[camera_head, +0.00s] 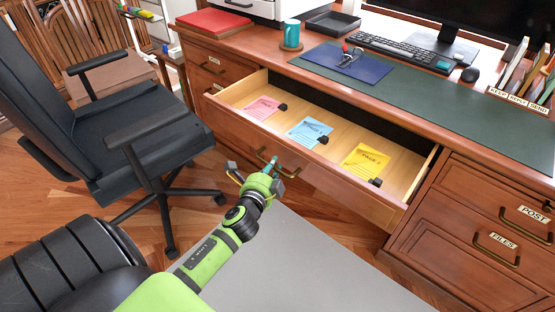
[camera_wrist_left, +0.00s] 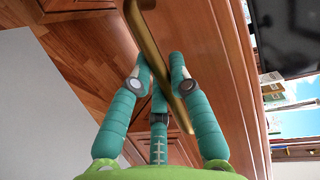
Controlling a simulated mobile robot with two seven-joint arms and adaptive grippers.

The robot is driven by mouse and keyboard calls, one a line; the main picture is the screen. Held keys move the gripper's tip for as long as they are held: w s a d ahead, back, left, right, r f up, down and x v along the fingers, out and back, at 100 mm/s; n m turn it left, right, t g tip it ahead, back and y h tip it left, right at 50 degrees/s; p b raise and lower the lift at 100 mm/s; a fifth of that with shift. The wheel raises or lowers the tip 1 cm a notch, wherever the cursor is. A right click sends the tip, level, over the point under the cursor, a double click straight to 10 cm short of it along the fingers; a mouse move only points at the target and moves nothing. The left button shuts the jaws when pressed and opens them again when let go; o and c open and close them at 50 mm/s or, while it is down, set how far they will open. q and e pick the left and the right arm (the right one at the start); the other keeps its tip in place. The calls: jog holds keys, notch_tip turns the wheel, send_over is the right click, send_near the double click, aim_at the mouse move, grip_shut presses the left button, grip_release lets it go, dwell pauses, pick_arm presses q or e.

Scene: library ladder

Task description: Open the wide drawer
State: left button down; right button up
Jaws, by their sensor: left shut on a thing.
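The wide drawer (camera_head: 300,178) under the desk top stands pulled out, and its pale wooden inside shows. In it lie a pink paper (camera_head: 262,108), a blue paper (camera_head: 309,131) and a yellow paper (camera_head: 365,163), each with a small black clip or block at its corner. My left gripper (camera_head: 269,172) is at the drawer's front, shut on the brass handle (camera_head: 285,172). In the left wrist view its teal fingers (camera_wrist_left: 160,75) close around the handle bar (camera_wrist_left: 160,60). My right gripper is not in view.
A black office chair (camera_head: 130,140) stands left of the drawer. The desk top holds a teal mug (camera_head: 291,33), a blue folder (camera_head: 342,62) with glasses, a keyboard (camera_head: 395,50) and a monitor. Side drawers labelled POST and FILES (camera_head: 497,243) are shut at the right.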

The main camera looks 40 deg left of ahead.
pick_arm(q)
jog(key=shift+s+a, duration=0.1)
jog(key=shift+s, duration=0.9)
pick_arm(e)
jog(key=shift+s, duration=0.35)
pick_arm(q)
jog(key=c, duration=1.1)
grip_release()
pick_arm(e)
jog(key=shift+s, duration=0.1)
pick_arm(q)
jog(key=v, duration=1.2)
